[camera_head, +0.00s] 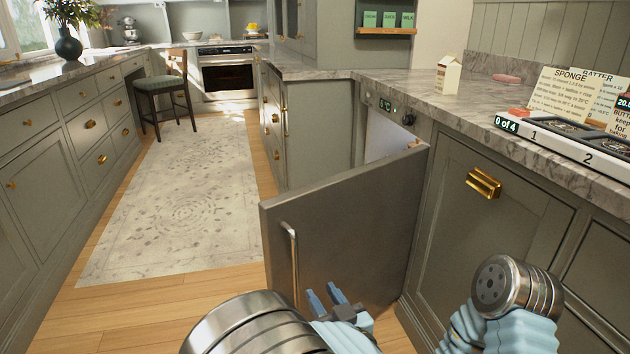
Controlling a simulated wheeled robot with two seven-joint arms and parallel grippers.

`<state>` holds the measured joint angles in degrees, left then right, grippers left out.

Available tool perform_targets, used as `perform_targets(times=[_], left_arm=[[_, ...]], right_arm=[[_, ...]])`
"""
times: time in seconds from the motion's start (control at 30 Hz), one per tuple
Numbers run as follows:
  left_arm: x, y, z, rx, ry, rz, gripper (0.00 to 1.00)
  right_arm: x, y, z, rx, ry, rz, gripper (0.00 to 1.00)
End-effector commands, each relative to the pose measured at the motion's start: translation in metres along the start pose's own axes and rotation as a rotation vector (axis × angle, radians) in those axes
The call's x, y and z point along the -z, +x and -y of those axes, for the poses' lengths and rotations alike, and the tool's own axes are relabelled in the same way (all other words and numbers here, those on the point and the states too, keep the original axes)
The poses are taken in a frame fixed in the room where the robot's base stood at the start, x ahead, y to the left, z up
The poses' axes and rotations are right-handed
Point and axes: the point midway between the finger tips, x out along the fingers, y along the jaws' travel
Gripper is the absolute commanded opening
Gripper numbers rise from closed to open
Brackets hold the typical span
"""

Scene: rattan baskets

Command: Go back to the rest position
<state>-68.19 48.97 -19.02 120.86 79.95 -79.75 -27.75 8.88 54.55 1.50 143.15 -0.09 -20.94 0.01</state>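My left gripper (326,292) is at the bottom middle, in front of the lower part of an open grey fridge door (340,225). Its two blue fingers stand apart with nothing visible between them. The door has a long metal handle (294,262) to the left of the gripper. I cannot tell whether the gripper touches the door. A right arm link of mine shows at the bottom right, but the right gripper itself is not in view.
The open door juts into the floor space from the right counter (440,95). On that counter stand a milk carton (447,76), a pink item (507,78) and a tray with recipe cards (575,98). A stool (165,85) stands back left; the rug (190,200) is clear.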

Motion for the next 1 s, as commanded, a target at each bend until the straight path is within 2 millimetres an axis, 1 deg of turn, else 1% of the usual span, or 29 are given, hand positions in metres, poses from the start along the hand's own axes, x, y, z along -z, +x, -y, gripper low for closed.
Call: perform_targets(times=[0.03,0.07,0.1,0.13,0.17,0.2,0.27,0.3,0.33,0.37,0.4,0.47,0.5,0.6,0.7,0.83,1.0], left_arm=[[-0.017,0.015,0.006,-0.013,0.018,0.04,0.37],[-0.031,0.025,0.009,-0.031,0.028,0.074,0.37],[-0.053,0.04,0.014,-0.061,0.043,0.132,0.37],[-0.074,0.05,0.02,-0.087,0.055,0.186,0.37],[-0.096,0.059,0.026,-0.115,0.064,0.249,0.37],[-0.129,0.068,0.038,-0.153,0.076,0.346,0.37],[-0.178,0.072,0.058,-0.208,0.083,0.505,0.37],[-0.209,0.069,0.073,-0.243,0.08,0.619,0.37],[-0.232,0.063,0.085,-0.266,0.075,0.706,0.37],[-0.253,0.054,0.097,-0.288,0.067,0.795,0.37],[-0.277,0.04,0.113,-0.317,0.053,0.91,0.37],[-0.306,0.014,0.134,-0.357,0.025,1.072,0.37],[-0.319,-0.004,0.146,-0.381,0.005,1.169,0.37],[-0.34,-0.047,0.17,-0.434,-0.041,1.365,0.37],[-0.346,-0.076,0.184,-0.471,-0.072,1.486,0.37],[-0.348,-0.092,0.191,-0.496,-0.087,1.548,0.37],[-0.348,-0.094,0.191,-0.499,-0.088,1.552,0.37]], right_arm=[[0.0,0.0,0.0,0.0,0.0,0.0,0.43],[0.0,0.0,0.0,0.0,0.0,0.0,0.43],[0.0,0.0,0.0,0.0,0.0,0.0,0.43],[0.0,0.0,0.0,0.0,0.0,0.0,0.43],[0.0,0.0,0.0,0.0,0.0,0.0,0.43],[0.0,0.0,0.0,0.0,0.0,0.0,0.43],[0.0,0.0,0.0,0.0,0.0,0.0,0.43],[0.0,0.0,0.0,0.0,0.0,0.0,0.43],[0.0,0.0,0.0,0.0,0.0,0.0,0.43],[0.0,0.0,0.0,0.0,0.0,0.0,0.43],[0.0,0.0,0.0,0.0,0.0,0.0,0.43],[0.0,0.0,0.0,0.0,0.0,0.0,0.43],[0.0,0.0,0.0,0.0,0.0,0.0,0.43],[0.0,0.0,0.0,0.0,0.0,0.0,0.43],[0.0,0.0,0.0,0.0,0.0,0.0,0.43],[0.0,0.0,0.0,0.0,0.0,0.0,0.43],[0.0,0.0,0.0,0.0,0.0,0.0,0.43]])
